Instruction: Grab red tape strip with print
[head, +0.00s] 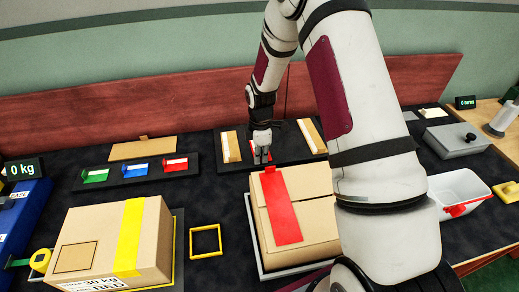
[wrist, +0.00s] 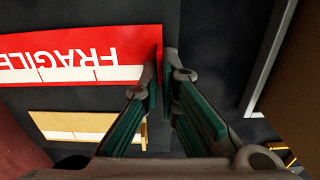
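A red strip printed FRAGILE in white (wrist: 75,55) lies flat on a dark board in the wrist view. Its right end is turned up as a small red tab (wrist: 159,52). My gripper (wrist: 163,72) has its two fingers a narrow gap apart, with the tab's edge at the fingertips, seemingly between them; firm contact does not show. In the head view my gripper (head: 262,157) points down at the board behind the carton, and the strip (head: 279,153) is mostly hidden behind it.
Tan strips (head: 231,147) lie on the same board. A carton with plain red tape (head: 283,207) stands close in front of my gripper. Another carton with yellow tape (head: 130,235) is at left. Green, blue and red holders (head: 135,169) stand behind it.

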